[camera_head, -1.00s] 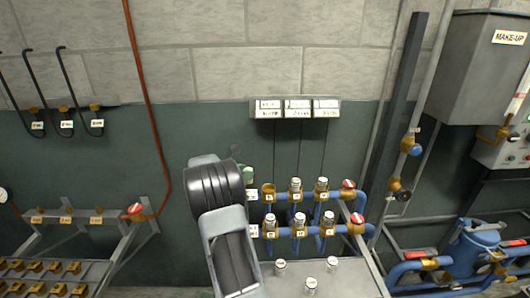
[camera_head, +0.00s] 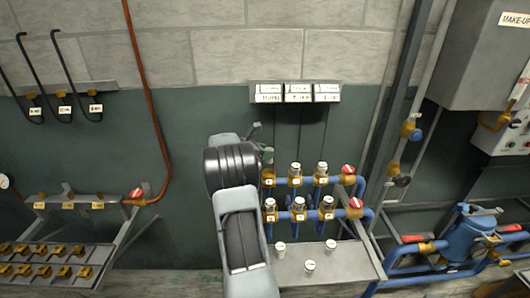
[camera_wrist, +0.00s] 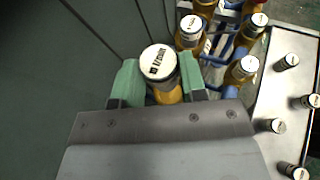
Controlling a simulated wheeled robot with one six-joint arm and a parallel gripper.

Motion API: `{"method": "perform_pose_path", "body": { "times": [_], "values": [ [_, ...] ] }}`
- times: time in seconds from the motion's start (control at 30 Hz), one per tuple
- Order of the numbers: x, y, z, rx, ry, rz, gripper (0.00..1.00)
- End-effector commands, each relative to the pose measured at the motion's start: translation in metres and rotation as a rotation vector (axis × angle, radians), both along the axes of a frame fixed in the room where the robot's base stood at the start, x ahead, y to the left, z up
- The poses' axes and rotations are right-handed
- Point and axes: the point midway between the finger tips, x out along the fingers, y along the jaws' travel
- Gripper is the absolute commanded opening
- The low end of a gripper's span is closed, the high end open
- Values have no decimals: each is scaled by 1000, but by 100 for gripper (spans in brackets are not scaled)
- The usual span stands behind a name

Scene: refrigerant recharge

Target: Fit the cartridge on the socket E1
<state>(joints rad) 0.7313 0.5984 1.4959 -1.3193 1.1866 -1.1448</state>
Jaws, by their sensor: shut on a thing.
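My gripper (camera_wrist: 158,82) is shut on a cartridge (camera_wrist: 157,61) with a white labelled cap and dark band, its green fingers on either side of it. A brass socket body (camera_wrist: 168,95) shows just below the cartridge; I cannot tell whether the two touch. In the head view my gripper (camera_head: 264,150) is over the left end of the upper row, above a brass socket (camera_head: 268,181) with a small tag too small to read, so I cannot confirm it is E1. My arm hides most of the held cartridge there.
Two cartridges (camera_head: 322,168) stand in the upper row, and several (camera_head: 299,206) in the lower row. Blue pipes (camera_head: 338,181) and red-handled valves (camera_head: 348,170) are at the right. Loose cartridges (camera_head: 310,266) stand on the grey bench (camera_head: 345,266) in front. Label plates (camera_head: 297,92) hang above.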

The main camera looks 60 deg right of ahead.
Motion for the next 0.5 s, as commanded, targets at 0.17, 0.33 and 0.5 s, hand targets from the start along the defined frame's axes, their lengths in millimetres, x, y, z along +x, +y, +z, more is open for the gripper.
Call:
{"method": "perform_pose_path", "body": {
  "times": [0.17, 0.33, 0.5],
  "values": [
    [0, 0, -21, 0, 0, 0, 13],
    [0, 0, -36, 0, 0, 1, 13],
    [0, 0, -41, -2, -1, 0, 13]
  ]
}}
